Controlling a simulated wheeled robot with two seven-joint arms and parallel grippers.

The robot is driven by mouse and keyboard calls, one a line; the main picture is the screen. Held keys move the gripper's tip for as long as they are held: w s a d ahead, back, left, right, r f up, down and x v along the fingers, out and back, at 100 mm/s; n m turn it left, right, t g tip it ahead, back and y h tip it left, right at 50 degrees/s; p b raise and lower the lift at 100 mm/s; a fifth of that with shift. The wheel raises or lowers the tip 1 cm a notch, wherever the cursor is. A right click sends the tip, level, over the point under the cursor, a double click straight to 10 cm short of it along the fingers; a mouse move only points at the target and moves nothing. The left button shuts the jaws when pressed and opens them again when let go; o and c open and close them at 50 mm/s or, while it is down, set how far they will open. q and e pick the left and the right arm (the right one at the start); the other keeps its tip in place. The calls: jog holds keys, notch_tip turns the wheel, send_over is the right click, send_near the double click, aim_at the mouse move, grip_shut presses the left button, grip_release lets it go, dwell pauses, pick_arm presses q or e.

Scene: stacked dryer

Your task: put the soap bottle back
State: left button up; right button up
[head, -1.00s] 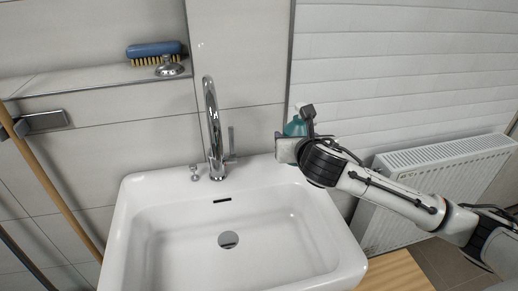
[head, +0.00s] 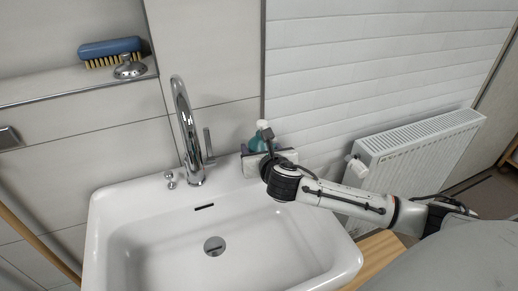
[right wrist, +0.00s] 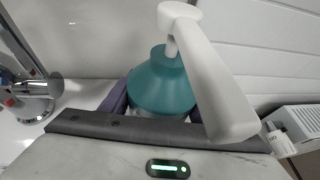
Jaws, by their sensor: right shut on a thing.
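The soap bottle is teal with a white pump; it shows at the back right corner of the sink in the head view (head: 257,142) and up close in the right wrist view (right wrist: 162,84). My right gripper (head: 258,160) is shut on the bottle, with purple fingers on both sides of its body in the right wrist view (right wrist: 155,104). The bottle looks upright. Its base is hidden behind the gripper, so I cannot tell whether it touches the sink rim. My left gripper is not in view.
The white sink (head: 130,196) has a chrome faucet (head: 185,130) left of the gripper. A blue brush (head: 110,47) and a chrome piece (head: 129,68) sit on the wall ledge. A white radiator (head: 420,150) stands at the right, behind my right arm.

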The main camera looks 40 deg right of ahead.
jog(key=shift+w+f, duration=0.1)
jog(key=shift+f, duration=0.05)
jog(key=o, duration=1.5)
jog(key=shift+f, duration=0.2)
jog(key=shift+c, duration=0.2)
jog(key=shift+s+a+r, duration=0.1)
jog(key=shift+s+r, duration=0.1)
jog(key=v, duration=1.1)
jog(key=shift+s, duration=0.3)
jog(key=shift+a+r, duration=0.1)
